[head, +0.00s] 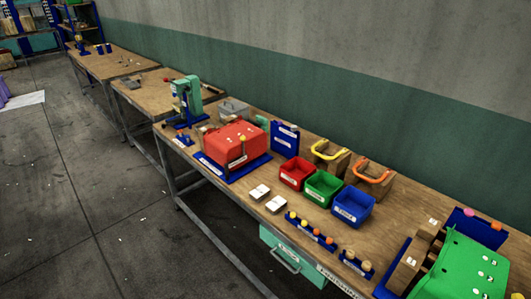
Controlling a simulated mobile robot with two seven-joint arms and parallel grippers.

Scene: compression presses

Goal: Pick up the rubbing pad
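No thing in the head view is clearly marked as the rubbing pad. A wooden block with a yellow handle (327,155) and a wooden block with an orange handle (373,180) stand at the back of the workbench (245,215), behind the bins. Two small white-topped blocks (260,193) lie near the front edge; I cannot tell whether any of these is the rubbing pad. Neither of my grippers is in view.
Red (296,173), green (323,188) and blue (351,206) bins stand mid-bench. A red press (235,143) is to their left, a green machine (470,268) to their right. Racks of coloured knobs (311,232) line the front. Open floor (100,180) lies left.

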